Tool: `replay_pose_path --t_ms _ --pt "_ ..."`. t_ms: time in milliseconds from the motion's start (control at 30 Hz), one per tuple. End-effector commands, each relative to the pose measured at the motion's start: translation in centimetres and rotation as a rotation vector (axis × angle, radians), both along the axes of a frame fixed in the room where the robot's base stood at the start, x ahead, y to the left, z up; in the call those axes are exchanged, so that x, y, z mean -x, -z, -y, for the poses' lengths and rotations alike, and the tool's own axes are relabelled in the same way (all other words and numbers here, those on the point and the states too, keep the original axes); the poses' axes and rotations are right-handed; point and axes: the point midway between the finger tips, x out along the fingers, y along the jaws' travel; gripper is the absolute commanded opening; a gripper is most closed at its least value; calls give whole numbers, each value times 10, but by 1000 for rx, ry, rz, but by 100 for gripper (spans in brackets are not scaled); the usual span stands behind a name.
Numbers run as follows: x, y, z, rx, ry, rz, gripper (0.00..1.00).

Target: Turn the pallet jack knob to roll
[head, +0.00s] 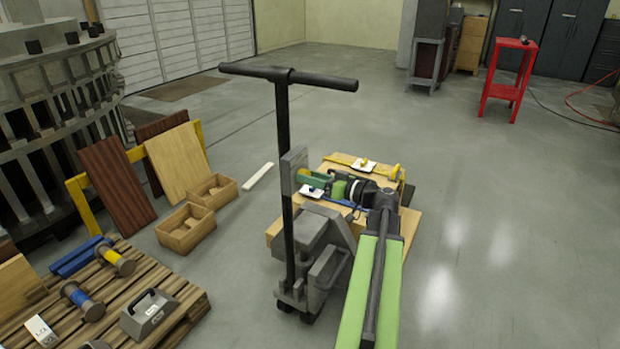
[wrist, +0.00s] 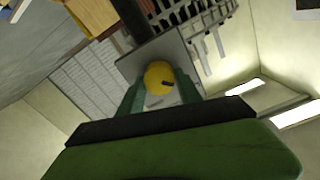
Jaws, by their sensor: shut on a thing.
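The pallet jack (head: 318,232) stands upright with its black T-handle (head: 284,130) raised. A grey plate (head: 293,170) is fixed on the handle's column; it also shows in the wrist view (wrist: 148,55). On the plate is a round yellow knob (wrist: 156,72) with a short dark pointer mark, directed to the right in the wrist view. My gripper (head: 305,179) reaches the plate from the right. Its green fingers are shut on the knob, one on each side, as the wrist view shows. The knob is mostly hidden in the head view. No position labels are readable.
Boards on the jack's forks carry small items, including a yellow-handled tool (head: 362,164), close under my arm. A wooden pallet (head: 180,290) with tools and two wooden boxes (head: 186,227) are left of the jack. Open floor lies right; a red stand (head: 503,92) is far back.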

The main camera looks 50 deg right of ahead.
Motion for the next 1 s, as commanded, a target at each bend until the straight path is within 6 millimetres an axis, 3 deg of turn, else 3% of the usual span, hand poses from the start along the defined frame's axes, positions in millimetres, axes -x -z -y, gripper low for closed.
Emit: replay_pose_path --t_ms 1000 --pt "-1 1 2 -722 0 -180 1"
